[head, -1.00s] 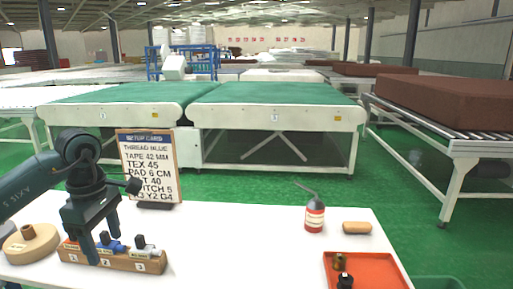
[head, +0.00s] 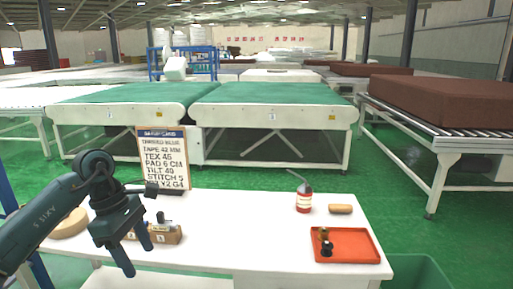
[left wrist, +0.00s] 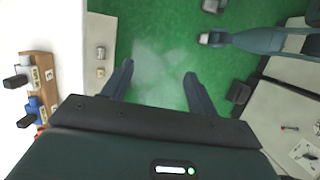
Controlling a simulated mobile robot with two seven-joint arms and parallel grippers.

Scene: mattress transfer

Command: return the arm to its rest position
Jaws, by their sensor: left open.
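My left arm comes in from the left in the head view. My left gripper (head: 138,258) points down, open and empty, in front of the white table's left part. In the left wrist view, its two fingers (left wrist: 158,70) are spread with only green floor showing between them. The wooden block with numbered slots (head: 168,236) stands on the table just behind the gripper and is partly hidden by it. The block also shows at the left of the left wrist view (left wrist: 40,85), apart from the fingers. My right gripper does not show in the head view.
The white table (head: 255,235) holds a round tan disc (head: 70,224), a sign card (head: 163,157), a red-labelled bottle (head: 304,198), a tan roll (head: 340,209) and an orange tray (head: 365,255). A green bin (head: 420,272) stands at the right. Green-topped conveyors (head: 270,95) lie beyond.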

